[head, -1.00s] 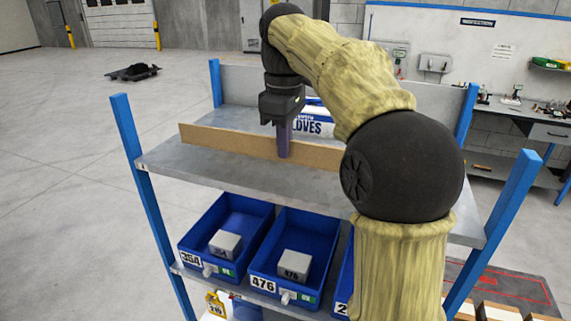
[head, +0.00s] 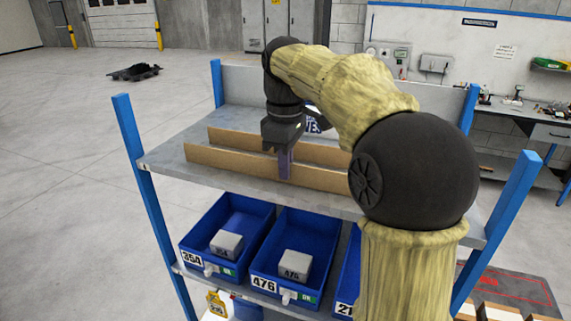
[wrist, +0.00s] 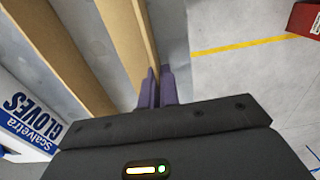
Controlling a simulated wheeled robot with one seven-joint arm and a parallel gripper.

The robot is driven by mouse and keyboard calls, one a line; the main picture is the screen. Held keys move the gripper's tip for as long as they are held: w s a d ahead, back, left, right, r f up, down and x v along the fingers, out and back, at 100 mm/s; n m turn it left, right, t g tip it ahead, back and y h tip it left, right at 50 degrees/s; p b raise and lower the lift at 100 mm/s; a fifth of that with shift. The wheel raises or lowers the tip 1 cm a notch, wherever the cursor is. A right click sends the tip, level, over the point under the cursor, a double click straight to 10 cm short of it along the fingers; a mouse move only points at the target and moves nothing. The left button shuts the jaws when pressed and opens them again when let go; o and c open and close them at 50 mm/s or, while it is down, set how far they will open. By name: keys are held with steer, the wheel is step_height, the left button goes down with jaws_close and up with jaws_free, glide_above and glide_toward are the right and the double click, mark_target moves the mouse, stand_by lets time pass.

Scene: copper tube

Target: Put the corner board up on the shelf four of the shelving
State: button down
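The brown corner board (head: 235,164) stands on edge, long and thin, at the front of the shelving's top shelf (head: 165,156). My gripper (head: 285,166) is shut on it from above, with purple fingers either side of its wall. In the wrist view the board (wrist: 128,35) runs up from between the fingertips (wrist: 157,88). Its lower edge is at or just above the shelf; I cannot tell whether it touches. My arm hides its right end. A second, similar board (head: 240,136) lies parallel behind it, also visible in the wrist view (wrist: 55,50), with a gap between them.
A Scalvetra gloves box (wrist: 28,118) stands behind the boards, mostly hidden by my gripper in the head view. Blue uprights (head: 146,200) rise at the shelving's corners. Blue bins (head: 228,222) fill the shelf below. The top shelf's left end is bare.

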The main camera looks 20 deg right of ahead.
steer(key=shift+s, duration=0.1)
steer(key=c, duration=1.6)
jaws_free()
steer(key=shift+c, duration=0.2)
step_height(320, 180, up, 12)
steer(key=p, duration=0.1)
